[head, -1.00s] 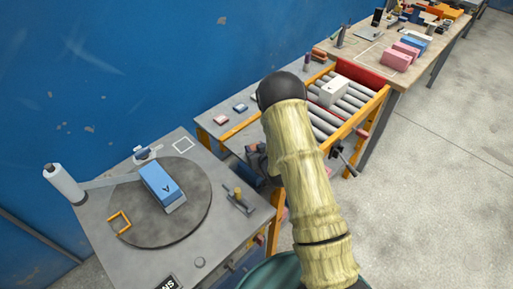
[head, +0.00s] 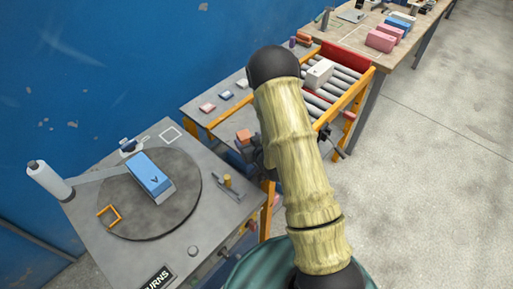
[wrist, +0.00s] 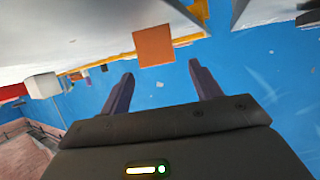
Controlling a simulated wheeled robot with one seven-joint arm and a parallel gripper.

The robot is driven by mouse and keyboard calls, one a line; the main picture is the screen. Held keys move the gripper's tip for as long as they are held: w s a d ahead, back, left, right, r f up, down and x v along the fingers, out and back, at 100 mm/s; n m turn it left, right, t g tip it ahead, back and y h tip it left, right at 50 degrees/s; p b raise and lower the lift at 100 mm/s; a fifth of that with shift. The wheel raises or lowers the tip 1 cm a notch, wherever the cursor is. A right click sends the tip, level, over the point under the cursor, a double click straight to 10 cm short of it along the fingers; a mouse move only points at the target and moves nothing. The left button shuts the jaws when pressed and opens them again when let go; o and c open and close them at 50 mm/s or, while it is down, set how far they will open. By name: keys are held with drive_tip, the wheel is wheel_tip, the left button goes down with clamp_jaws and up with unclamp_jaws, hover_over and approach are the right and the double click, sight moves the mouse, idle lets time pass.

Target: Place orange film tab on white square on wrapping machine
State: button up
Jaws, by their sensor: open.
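The orange film tab appears to be the flat orange square (wrist: 154,46) just beyond my fingertips in the wrist view. An orange piece (head: 243,136) also shows beside my gripper (head: 250,152) in the head view. In the wrist view my gripper (wrist: 160,68) is open, with a clear gap between its fingers and the tab ahead of that gap. I cannot tell whether they touch it. The white square (head: 170,135) is an outline at the back corner of the grey wrapping machine (head: 82,228). My arm partly hides the gripper in the head view.
A blue box (head: 150,177) stands on the dark turntable (head: 188,205), near an orange outline (head: 109,215). A white film roll (head: 49,181) stands at left, and a yellow-topped post (head: 227,181) at right. A roller conveyor (head: 340,92) carries a white box (head: 319,73). The blue wall runs behind.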

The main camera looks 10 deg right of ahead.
drive_tip(key=b+v, duration=0.1)
drive_tip(key=v, duration=0.5)
drive_tip(key=shift+s+d, duration=0.15)
drive_tip(key=shift+d, duration=0.05)
drive_tip(key=shift+r, duration=0.1)
drive_tip(key=shift+r, duration=0.1)
drive_tip(key=s+d+r+m+g+h, duration=0.1)
drive_tip(key=s+r+g, duration=0.4)
drive_tip(key=s, duration=0.3)
drive_tip(key=s+d+r+m+g+h, duration=0.1)
drive_tip(key=s+r+g+h, duration=0.1)
drive_tip(key=s+r+g, duration=0.3)
drive_tip(key=s+r, duration=0.1)
drive_tip(key=s, duration=0.3)
drive_tip(key=shift+r+m, duration=0.2)
drive_tip(key=shift+m, duration=0.2)
